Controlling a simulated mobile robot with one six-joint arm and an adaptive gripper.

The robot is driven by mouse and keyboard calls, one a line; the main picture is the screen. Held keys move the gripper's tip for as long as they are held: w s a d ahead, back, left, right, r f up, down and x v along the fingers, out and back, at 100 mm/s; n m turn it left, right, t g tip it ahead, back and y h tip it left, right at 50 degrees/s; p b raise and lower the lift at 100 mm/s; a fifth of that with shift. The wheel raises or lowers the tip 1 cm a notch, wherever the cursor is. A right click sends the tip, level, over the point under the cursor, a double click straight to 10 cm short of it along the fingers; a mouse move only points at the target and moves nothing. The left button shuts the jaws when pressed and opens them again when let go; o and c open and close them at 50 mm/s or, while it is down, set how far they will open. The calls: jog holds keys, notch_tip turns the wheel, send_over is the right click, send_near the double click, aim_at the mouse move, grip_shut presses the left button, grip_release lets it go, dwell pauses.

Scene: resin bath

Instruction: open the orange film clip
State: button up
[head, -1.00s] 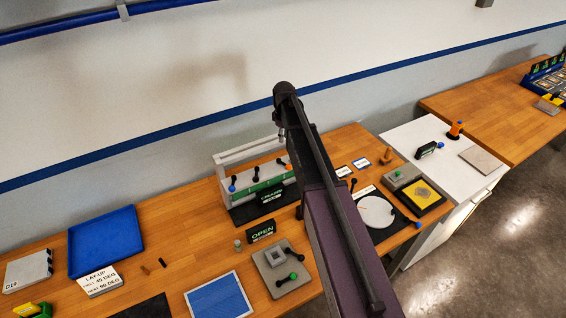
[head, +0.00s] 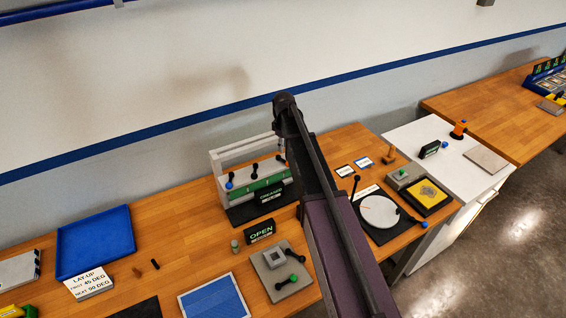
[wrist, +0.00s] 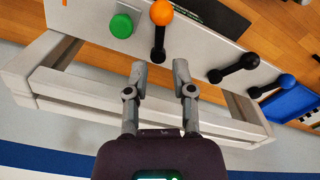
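The orange film clip (wrist: 160,14) shows at the top of the wrist view as an orange ball on a black lever, against the pale face of the bath frame (wrist: 85,30). My gripper (wrist: 159,67) is open and empty. Its fingertips stand just below the lever's black lower end in the picture, one to each side; I cannot tell whether they touch the frame.
Beside the clip are a green knob (wrist: 121,25), a black clip (wrist: 232,68) and a blue-ended clip (wrist: 271,86). A pale rail (wrist: 75,86) runs behind my fingers. An OPEN sign (head: 261,231) and a grey plate with a green knob (head: 268,262) stand in front.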

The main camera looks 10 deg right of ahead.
aim_at(283, 160)
jog(key=shift+f+b, duration=2.75)
jog(key=shift+f, duration=0.35)
grip_shut()
jog(key=shift+a, duration=0.2)
jog(key=shift+d, duration=0.1)
